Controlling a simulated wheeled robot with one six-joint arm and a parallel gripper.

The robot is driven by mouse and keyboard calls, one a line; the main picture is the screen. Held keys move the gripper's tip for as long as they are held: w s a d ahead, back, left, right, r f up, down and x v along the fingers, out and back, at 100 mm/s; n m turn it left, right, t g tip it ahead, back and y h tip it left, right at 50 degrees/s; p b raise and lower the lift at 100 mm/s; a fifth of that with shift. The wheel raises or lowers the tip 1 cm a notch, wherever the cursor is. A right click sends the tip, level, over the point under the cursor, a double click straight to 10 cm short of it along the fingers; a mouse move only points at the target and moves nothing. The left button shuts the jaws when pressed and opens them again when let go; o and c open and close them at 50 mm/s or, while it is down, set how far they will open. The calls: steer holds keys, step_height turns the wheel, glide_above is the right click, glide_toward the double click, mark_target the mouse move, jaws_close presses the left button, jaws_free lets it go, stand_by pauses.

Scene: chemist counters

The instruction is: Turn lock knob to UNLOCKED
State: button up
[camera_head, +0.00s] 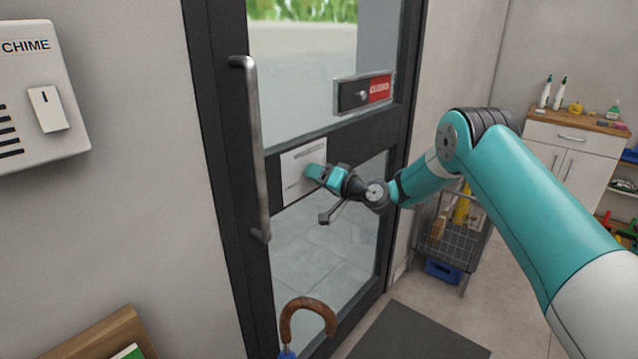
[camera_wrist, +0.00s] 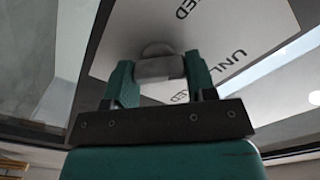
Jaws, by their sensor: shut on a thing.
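The lock knob (camera_wrist: 157,66) is a grey rounded piece in the wrist view. It stands out from a white label plate (camera_wrist: 120,55) printed with UNLOCKED and a second word that ends in ED. The plate also shows on the glass door's dark cross rail in the head view (camera_head: 291,181). My gripper (camera_wrist: 160,75) is shut on the knob, with one teal finger on each side. In the head view my gripper (camera_head: 314,172) reaches the plate from the right and hides the knob. I cannot tell which word the knob points to.
A long vertical door handle (camera_head: 256,150) stands left of the plate. A sliding sign with a red end (camera_head: 380,88) is above it. An umbrella handle (camera_head: 306,310) rises below. A wire trolley (camera_head: 448,235) and a cabinet (camera_head: 570,140) stand to the right.

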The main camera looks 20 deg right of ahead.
steer(key=m+b, duration=0.1)
steer(key=m, duration=0.3)
steer(key=shift+d, duration=0.1)
steer(key=m, duration=0.4)
steer(key=shift+m, duration=0.4)
steer(key=o, duration=0.9)
steer(key=shift+f, duration=0.1)
steer(key=shift+o, duration=0.2)
steer(key=b+v, duration=0.4)
steer(key=v, duration=1.3)
steer(key=shift+d, duration=0.1)
